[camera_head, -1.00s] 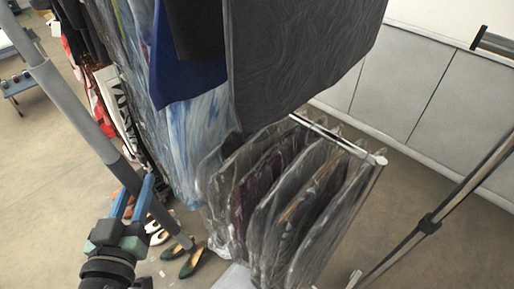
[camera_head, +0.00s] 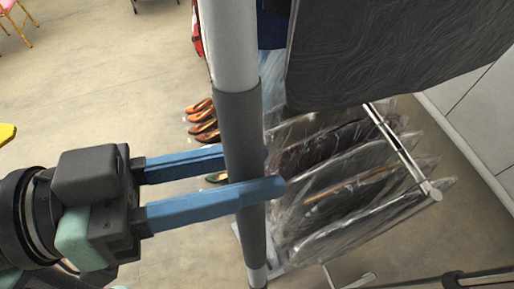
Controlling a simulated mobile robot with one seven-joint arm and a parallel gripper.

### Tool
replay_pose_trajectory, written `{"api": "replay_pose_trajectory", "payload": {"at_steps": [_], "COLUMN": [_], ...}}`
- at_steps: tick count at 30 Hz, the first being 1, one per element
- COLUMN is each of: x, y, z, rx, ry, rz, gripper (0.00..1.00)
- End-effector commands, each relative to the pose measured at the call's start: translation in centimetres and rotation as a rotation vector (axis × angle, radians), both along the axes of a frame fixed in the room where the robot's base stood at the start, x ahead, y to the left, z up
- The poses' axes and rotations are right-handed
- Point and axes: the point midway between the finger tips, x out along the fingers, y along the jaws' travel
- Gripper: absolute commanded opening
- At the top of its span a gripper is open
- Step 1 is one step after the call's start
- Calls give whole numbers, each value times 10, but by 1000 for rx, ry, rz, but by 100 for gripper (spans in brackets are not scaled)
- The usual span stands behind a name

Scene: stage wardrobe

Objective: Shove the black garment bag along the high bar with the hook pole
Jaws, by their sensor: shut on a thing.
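My gripper (camera_head: 262,170) has blue fingers and reaches in from the left. It is shut on the dark grey grip of the hook pole (camera_head: 238,110), which stands nearly upright with a lighter grey shaft above. The pole's upper end and any hook are out of view. The black garment bag (camera_head: 400,45) hangs at the upper right, behind and to the right of the pole; only its lower part shows. The pole overlaps no part of the bag in the picture. The high bar is out of view.
Below the bag, a low rail (camera_head: 402,150) holds several clothes in clear plastic covers (camera_head: 350,190). Several shoes (camera_head: 203,120) stand on the floor left of the pole. A metal stand leg (camera_head: 450,281) lies at the lower right. The floor at left is open.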

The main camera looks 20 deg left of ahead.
Motion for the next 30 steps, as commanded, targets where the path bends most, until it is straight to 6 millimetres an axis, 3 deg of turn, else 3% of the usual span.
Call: {"api": "replay_pose_trajectory", "payload": {"at_steps": [30], "x": [56], "y": [-72], "z": [0], "rx": [-1], "ry": [-3], "rz": [-3], "gripper": [0]}}
